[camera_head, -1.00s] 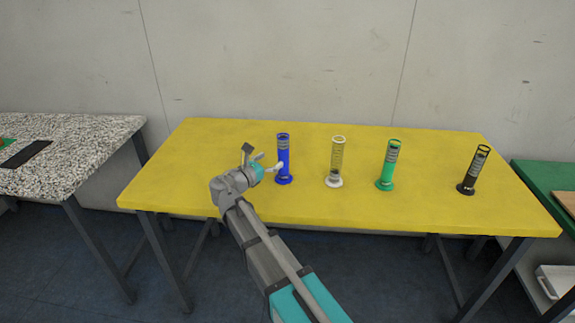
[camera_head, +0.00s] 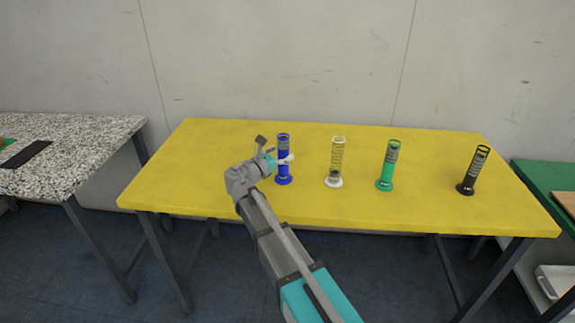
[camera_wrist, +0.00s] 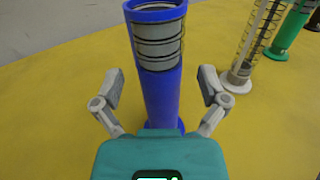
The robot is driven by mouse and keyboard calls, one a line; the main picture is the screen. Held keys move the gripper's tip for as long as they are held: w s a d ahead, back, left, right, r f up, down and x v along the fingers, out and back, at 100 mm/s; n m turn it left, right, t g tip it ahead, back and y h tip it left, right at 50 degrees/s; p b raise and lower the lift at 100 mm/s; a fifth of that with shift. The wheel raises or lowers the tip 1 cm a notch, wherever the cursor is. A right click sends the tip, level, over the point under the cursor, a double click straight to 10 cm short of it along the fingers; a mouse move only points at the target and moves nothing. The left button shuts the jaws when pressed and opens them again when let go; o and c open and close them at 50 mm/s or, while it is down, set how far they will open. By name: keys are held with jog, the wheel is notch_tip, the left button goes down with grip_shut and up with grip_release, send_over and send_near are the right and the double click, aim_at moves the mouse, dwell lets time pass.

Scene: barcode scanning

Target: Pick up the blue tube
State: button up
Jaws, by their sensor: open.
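The blue tube (camera_head: 283,172) stands upright on the yellow table, the leftmost in a row of tubes. My gripper (camera_head: 281,158) is at its upper part, with a finger crossing in front of it. In the wrist view the blue tube (camera_wrist: 162,95) stands between the two open fingers of my gripper (camera_wrist: 160,90). A gap shows on each side, so the fingers appear apart from the tube. Its base is mostly hidden behind the gripper body.
A clear tube with a white base (camera_head: 335,165), a green tube (camera_head: 387,168) and a black tube (camera_head: 472,172) stand to the right on the yellow table (camera_head: 430,205). A speckled table (camera_head: 75,150) is at left, a green one (camera_head: 545,178) at right.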

aim_at(279, 145)
jog(key=shift+w+d, duration=0.2)
jog(key=shift+w, duration=0.1)
dwell(0.4)
grip_shut()
jog(key=shift+r, duration=0.2)
dwell(0.4)
notch_tip(279, 145, up, 3)
jog(key=p, duration=0.3)
jog(key=s+d+r+p, duration=0.1)
jog(key=s+r+p, duration=0.8)
jog(key=s, duration=0.5)
jog(key=shift+d+r+p, duration=0.25)
jog(key=shift+r+p, duration=0.1)
jog(key=shift+p, duration=0.15)
